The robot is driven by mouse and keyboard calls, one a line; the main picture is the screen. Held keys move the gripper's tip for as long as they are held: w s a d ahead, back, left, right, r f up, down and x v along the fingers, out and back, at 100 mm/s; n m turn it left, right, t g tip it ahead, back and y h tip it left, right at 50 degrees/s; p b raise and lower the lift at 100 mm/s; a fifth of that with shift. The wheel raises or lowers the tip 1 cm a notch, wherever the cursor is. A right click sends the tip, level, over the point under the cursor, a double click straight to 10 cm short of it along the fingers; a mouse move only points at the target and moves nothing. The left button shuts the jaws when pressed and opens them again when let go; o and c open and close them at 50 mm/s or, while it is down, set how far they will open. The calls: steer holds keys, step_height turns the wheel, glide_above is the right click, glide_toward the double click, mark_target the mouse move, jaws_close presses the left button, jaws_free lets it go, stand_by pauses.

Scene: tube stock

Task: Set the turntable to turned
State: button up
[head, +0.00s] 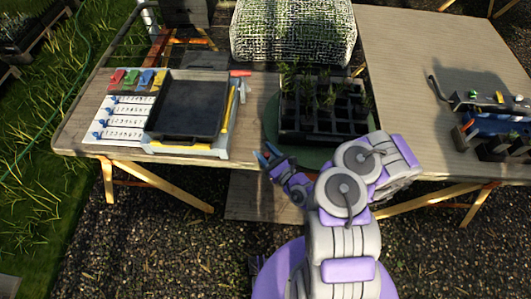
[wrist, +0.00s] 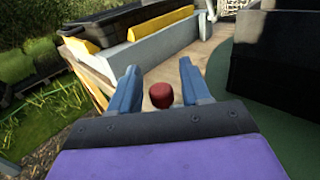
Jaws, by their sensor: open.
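The turntable (head: 312,156) is a dark green disc at the front edge of the middle table. A black cell tray (head: 318,127) with seedlings stands on it. In the wrist view the turntable (wrist: 292,140) fills the right side, with a black tray wall (wrist: 275,70) above it. My gripper (head: 268,155) is at the disc's front left edge in the head view. In the wrist view its blue fingers (wrist: 160,90) are apart. A small red knob (wrist: 161,95) shows between and beyond them, left of the disc. I cannot tell whether the fingers touch anything.
A pale workstation with a black tray (head: 188,107) and coloured pieces (head: 139,79) stands left. A white mesh cover (head: 294,32) is behind. Another table (head: 420,50) with tools stands right. Bare tabletop (head: 262,88) lies between workstation and turntable.

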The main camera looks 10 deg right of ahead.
steer(key=shift+s+d+f, duration=0.1)
steer(key=shift+s+d+p, duration=0.35)
steer(key=shift+p, duration=0.1)
steer(key=p+v, duration=0.9)
steer(key=v, duration=0.7)
steer(key=shift+s, duration=0.1)
